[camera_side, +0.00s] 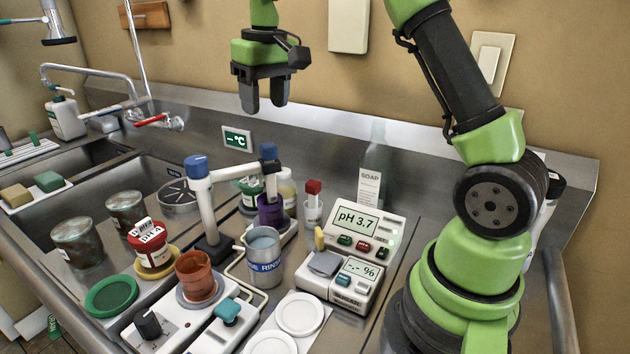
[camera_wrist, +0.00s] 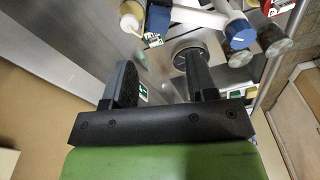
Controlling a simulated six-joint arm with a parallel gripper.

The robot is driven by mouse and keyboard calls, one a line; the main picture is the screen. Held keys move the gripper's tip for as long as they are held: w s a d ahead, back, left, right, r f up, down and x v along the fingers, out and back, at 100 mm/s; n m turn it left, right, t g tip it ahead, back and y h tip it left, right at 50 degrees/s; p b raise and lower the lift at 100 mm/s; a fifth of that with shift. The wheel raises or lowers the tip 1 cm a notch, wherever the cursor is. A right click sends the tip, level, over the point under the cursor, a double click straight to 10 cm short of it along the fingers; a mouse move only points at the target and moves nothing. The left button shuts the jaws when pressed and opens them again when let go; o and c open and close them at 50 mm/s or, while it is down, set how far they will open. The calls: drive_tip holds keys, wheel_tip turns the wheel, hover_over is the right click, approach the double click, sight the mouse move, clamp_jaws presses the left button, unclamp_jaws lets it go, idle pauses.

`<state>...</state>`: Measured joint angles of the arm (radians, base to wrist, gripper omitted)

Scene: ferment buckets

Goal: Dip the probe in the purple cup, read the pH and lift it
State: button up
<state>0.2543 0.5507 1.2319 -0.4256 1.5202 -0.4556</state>
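A probe with a blue cap (camera_side: 269,152) and grey shaft hangs at the end of a white stand arm. Its shaft runs down to the purple cup's mouth and its lower end is hidden, seemingly inside the cup. The pH meter (camera_side: 355,220) reads "pH 3.7". My gripper (camera_side: 264,104) is open and empty, well above and apart from the probe. In the wrist view its two fingers (camera_wrist: 160,82) are spread with nothing between them.
The rinse beaker (camera_side: 264,260) stands in front of the purple cup. The blue-topped stand post (camera_side: 204,205) is left. A red-brown cup (camera_side: 198,277) and mottled jars (camera_side: 76,243) stand farther left.

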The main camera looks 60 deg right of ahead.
sight(268, 145)
drive_tip(key=m, duration=0.1)
drive_tip(key=r+m, duration=0.1)
drive_tip(key=m, duration=0.1)
drive_tip(key=shift+m+g, duration=0.3)
drive_tip(key=shift+g, duration=0.1)
drive_tip(key=shift+m, duration=0.3)
wheel_tip(268, 145, down, 10)
drive_tip(key=shift+r, duration=0.2)
